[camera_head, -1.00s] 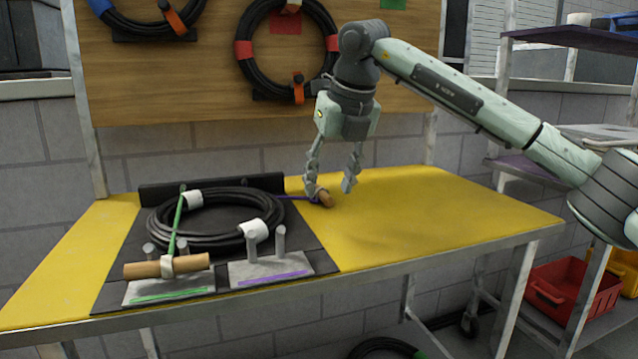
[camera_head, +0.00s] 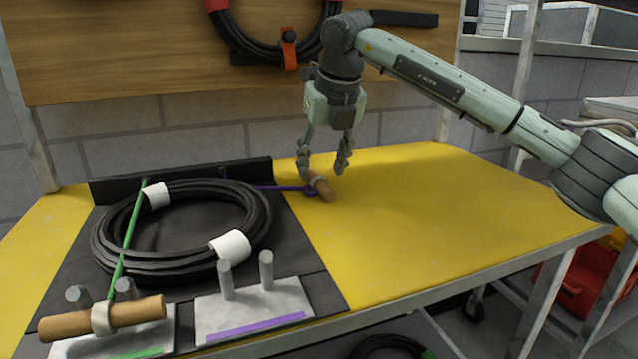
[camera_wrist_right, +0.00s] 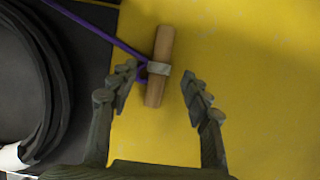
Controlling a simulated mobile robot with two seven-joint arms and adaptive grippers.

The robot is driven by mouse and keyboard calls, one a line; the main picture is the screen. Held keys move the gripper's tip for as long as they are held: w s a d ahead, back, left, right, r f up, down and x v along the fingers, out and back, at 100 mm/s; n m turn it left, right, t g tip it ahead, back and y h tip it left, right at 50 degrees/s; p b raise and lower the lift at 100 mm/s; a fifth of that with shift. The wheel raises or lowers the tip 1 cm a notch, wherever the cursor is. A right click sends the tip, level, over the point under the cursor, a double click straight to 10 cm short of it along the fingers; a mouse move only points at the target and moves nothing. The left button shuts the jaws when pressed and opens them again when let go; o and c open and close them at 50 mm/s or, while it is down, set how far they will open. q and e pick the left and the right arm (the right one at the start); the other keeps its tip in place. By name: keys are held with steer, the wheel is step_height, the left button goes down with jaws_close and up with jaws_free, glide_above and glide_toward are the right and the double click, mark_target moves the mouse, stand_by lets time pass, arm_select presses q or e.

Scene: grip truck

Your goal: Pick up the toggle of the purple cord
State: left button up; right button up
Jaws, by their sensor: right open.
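The purple cord (camera_head: 280,188) runs from behind the black cable coil (camera_head: 262,215) to a wooden toggle (camera_head: 325,189) on the yellow table. The toggle is a short light-brown rod with a grey band around its middle. In the right wrist view the toggle (camera_wrist_right: 158,75) lies beyond and between the open fingertips, nearer the left one. My right gripper (camera_head: 322,172) is open and empty, pointing down just above the toggle. Whether a finger touches the toggle or cord is unclear. My left gripper is not in view.
The coil lies on a black mat with a raised back edge. A green cord (camera_head: 130,232) ends in another wooden toggle (camera_head: 70,323) at two pegs on a green-marked plate. A purple-marked plate (camera_head: 255,308) has two empty pegs. The table's right side (camera_head: 440,220) is clear.

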steer(key=x, duration=0.2)
steer(key=shift+w+f, duration=0.15)
steer(key=shift+f, duration=0.2)
steer(key=shift+r, duration=0.1)
jaws_close()
steer(key=shift+r, duration=0.55)
step_height(320, 180, up, 3)
steer(key=shift+f, duration=0.2)
steer(key=s+a+r+b, duration=0.1)
steer(key=s+a+r, duration=0.4)
steer(key=a, duration=0.5)
steer(key=shift+a+r, duration=0.3)
steer(key=shift+r, duration=0.35)
